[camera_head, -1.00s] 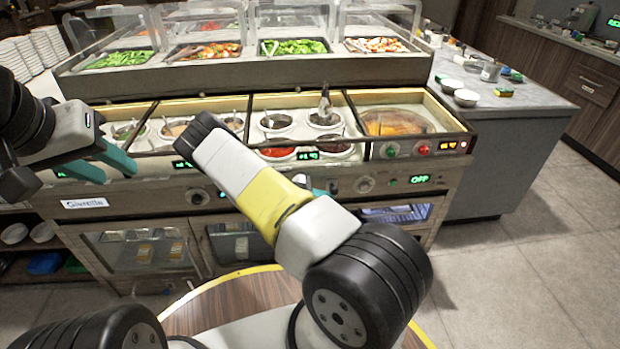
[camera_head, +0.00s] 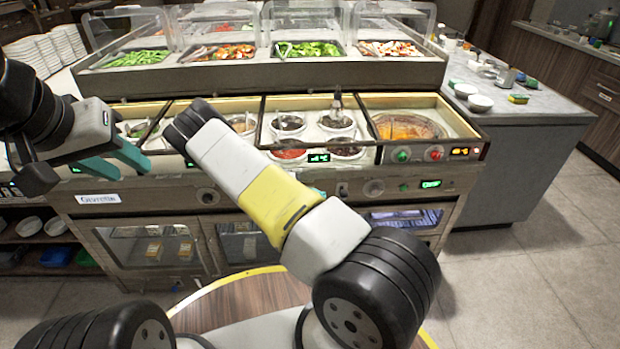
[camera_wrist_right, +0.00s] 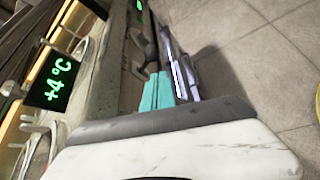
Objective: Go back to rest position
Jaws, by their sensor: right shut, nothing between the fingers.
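My left gripper (camera_head: 116,160) has teal fingers that stand apart with nothing between them. It is at the left of the head view, in front of the counter's left end. My right arm (camera_head: 262,197) reaches from the lower right toward the counter and hides most of its own gripper. A small teal part of the right gripper (camera_head: 319,191) shows behind the arm. In the right wrist view the teal fingers of this gripper (camera_wrist_right: 158,92) are together and empty, beside the counter front.
The counter (camera_head: 250,172) holds several sauce wells, including a red one (camera_head: 288,152), and a round orange-filled pan (camera_head: 408,127). Glass-covered salad trays (camera_head: 308,49) stand behind. A grey side counter (camera_head: 525,150) is at the right. The floor (camera_head: 535,270) at the right is clear.

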